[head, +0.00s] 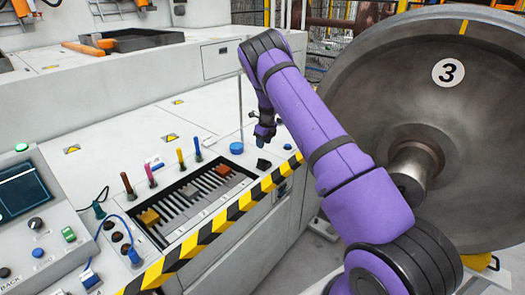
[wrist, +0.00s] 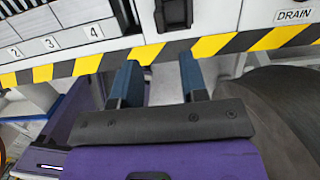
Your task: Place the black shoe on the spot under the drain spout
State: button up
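A small dark block, which looks like the black shoe (head: 263,164), sits on the white deck near the striped edge. In the wrist view the dark block (wrist: 173,12) is at the top edge, partly cut off, beyond my fingertips. My gripper (head: 263,138) is just above it in the head view. In the wrist view my gripper (wrist: 160,62) is open, with two blue fingers apart and nothing between them. A DRAIN label (wrist: 293,15) is on the panel at the upper right. I cannot make out the drain spout or the spot under it.
A large wheel marked 3 (head: 448,72) stands close at the right of my arm. A slotted rack (head: 195,195) with several coloured-handled tools (head: 181,158) behind it is left of the gripper. A blue disc (head: 236,148) lies beside the block. A control panel (head: 35,225) is at far left.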

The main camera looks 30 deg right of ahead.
jog(key=s+a+r+n, duration=0.3)
jog(key=r, duration=0.6)
jog(key=s+a+r+n, duration=0.2)
jog(key=s+r+n, duration=0.1)
jog(key=r, duration=0.7)
jog(key=s+a+r+n+t+y, duration=0.1)
jog(key=s+a+r+n, duration=0.3)
jog(key=s+r, duration=0.35)
jog(key=s+a+r+n+t, duration=0.1)
jog(key=s+a+r+n, duration=0.4)
jog(key=r, duration=0.3)
jog(key=s+a+r+n, duration=0.2)
jog(key=s+r+n, duration=0.15)
jog(key=s, duration=0.55)
jog(key=s+a+r+n, duration=0.25)
jog(key=s+n, duration=0.25)
jog(key=s, duration=0.5)
jog(key=s+a+f+n+t+h, duration=0.1)
jog(key=s+a+n, duration=0.1)
jog(key=s+n, duration=0.6)
jog(key=s, duration=0.6)
jog(key=shift+s+f+t+h, duration=0.15)
jog(key=shift+s+t+h, duration=0.15)
jog(key=shift+s, duration=0.1)
jog(key=shift+n, duration=0.25)
